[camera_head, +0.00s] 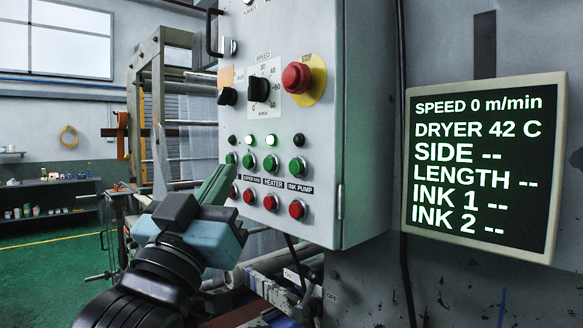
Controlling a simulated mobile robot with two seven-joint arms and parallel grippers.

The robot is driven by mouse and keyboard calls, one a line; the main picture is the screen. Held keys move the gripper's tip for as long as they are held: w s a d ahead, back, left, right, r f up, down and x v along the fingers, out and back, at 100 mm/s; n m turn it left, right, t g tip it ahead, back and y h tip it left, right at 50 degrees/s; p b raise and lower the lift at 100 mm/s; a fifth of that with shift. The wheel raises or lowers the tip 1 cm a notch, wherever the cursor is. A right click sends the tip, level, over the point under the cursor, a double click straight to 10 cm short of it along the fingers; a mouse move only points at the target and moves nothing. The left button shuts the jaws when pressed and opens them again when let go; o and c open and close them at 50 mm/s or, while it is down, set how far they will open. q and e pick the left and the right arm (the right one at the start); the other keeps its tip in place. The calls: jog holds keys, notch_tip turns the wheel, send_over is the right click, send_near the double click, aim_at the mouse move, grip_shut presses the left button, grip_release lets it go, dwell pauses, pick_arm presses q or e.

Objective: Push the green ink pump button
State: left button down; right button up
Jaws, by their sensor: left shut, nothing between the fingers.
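The green ink pump button (297,166) is the rightmost in a row of green buttons on the front of a grey control cabinet (318,110). The INK PUMP label is below it, with a red button (297,209) under that. The lamp (298,139) above it is dark. My left gripper (225,167) is shut and empty, its green fingers angled up to the right. Its tips appear by the leftmost green button (231,158), left of the ink pump button; I cannot tell whether they touch the panel. My right gripper is out of view.
Other green and red buttons sit close to the left of the ink pump pair. A red stop button (297,78) and a speed knob (259,89) stick out above. A screen (484,167) at right reads speed 0, dryer 42 C, dashes for both inks.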

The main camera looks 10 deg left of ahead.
pick_arm(q)
jog(key=w+d, duration=0.5)
jog(key=w, duration=0.2)
jog(key=shift+d, duration=0.2)
jog(key=shift+w+d, duration=0.1)
dwell(2.1)
jog(key=shift+w+d, duration=0.2)
jog(key=shift+w, duration=0.05)
jog(key=shift+w+d, duration=0.25)
jog(key=shift+w, duration=0.1)
dwell(1.2)
jog(key=shift+s+a, duration=0.5)
jog(key=shift+s, duration=0.15)
jog(key=shift+s+a, duration=0.8)
jog(key=shift+s, duration=0.2)
jog(key=shift+s+a, duration=0.75)
jog(key=shift+s, duration=0.25)
dwell(0.4)
